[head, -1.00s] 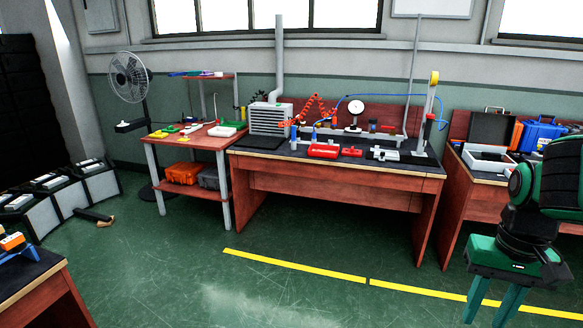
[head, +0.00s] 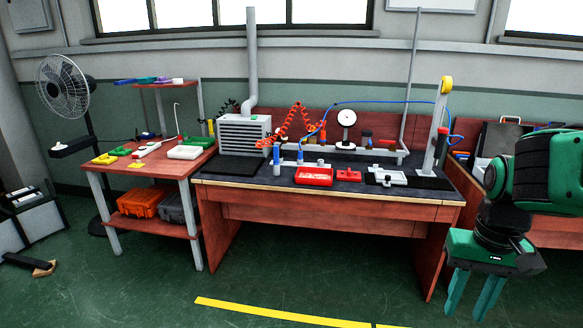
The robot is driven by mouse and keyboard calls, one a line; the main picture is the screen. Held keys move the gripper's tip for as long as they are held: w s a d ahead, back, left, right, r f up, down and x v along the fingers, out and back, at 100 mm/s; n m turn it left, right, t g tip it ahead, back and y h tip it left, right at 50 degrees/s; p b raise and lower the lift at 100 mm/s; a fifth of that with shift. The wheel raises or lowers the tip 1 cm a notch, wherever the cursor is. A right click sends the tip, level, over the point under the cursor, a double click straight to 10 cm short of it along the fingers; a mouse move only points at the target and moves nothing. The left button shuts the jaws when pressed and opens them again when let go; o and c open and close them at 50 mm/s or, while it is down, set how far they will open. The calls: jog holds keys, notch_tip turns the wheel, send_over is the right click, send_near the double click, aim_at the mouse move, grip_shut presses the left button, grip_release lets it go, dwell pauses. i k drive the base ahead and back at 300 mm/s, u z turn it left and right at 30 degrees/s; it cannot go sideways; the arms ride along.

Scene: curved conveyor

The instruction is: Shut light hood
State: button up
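My gripper (head: 468,304) hangs at the lower right of the head view, pointing down. Its two green fingers are apart with nothing visible between them. It is in front of the right end of the middle workbench (head: 330,212), well apart from the bench top. I cannot pick out a light hood with certainty. A vented white box (head: 244,134) with a pipe rising from it stands at the bench's left end.
A red tray (head: 314,177), a dial gauge (head: 346,118) and a grey fixture (head: 386,176) are on the bench. A side table (head: 145,179) and a fan (head: 62,86) stand left. Green floor (head: 150,290) lies clear in front, with a yellow line (head: 270,312).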

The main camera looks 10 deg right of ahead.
aim_at(497, 137)
jog(key=z, duration=0.45)
jog(key=i, duration=1.1)
jog(key=z, duration=1)
jog(key=i, duration=0.55)
jog(key=z, duration=0.3)
jog(key=k, duration=0.6)
jog(key=u, duration=0.45)
jog(key=i, duration=1.6)
jog(key=z, duration=0.65)
